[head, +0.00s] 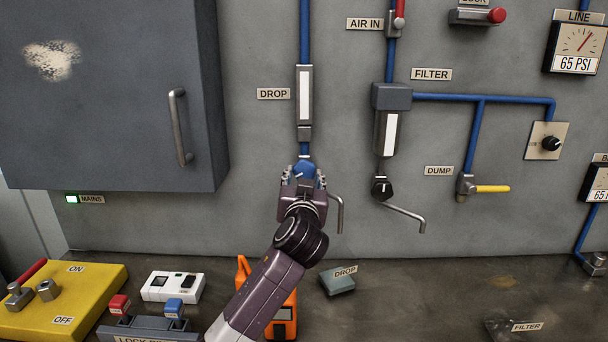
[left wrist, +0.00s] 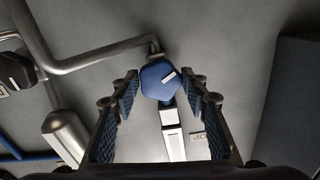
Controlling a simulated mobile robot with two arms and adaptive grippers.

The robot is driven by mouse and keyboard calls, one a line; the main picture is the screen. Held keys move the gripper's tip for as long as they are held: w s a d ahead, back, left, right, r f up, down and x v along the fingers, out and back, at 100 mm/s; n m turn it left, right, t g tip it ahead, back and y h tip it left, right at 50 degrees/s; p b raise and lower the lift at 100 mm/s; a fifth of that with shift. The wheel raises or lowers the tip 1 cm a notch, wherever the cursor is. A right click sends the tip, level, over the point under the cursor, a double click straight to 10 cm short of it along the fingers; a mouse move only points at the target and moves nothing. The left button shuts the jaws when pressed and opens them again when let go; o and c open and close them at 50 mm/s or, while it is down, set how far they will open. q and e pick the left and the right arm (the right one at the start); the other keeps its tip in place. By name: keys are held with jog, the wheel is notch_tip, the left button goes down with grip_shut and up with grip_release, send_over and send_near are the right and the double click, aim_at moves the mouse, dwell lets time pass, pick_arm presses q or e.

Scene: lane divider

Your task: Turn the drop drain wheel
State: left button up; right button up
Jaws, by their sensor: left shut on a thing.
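The drop drain wheel (head: 305,170) is a blue knob at the lower end of the drop unit (head: 304,118), below the DROP label (head: 274,93) on the grey wall. My left gripper (head: 304,182) reaches up from below and is shut on the wheel. In the left wrist view the wheel (left wrist: 158,80) sits between the two fingertips, with a white pointer mark on its face. The bent drain pipe (head: 340,210) hangs just right of the gripper. The gripper partly hides the wheel in the head view. My right gripper is not in view.
The filter unit (head: 391,120) with its black knob (head: 382,189) and bent pipe (head: 405,215) is to the right. A yellow dump lever (head: 492,188) is farther right. A grey cabinet (head: 110,95) juts out at left. An orange tool (head: 283,318) and a DROP-tagged block (head: 338,284) lie on the bench.

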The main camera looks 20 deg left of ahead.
pick_arm(q)
jog(key=m+p, duration=0.3)
jog(key=m, duration=0.2)
jog(key=shift+r, duration=0.2)
jog(key=m+p, duration=0.4)
jog(key=m, duration=0.2)
jog(key=shift+a+r+m+p, duration=0.1)
jog(key=shift+m+p, duration=0.3)
jog(key=m+p, duration=0.4)
jog(key=m, duration=0.2)
jog(key=shift+p, duration=0.4)
jog(key=m+p, duration=0.2)
jog(key=m, duration=0.2)
jog(key=shift+p, duration=0.4)
jog(key=shift+m+p, duration=0.5)
jog(key=shift+m, duration=0.4)
jog(key=o, duration=0.9)
jog(key=shift+o, duration=1.2)
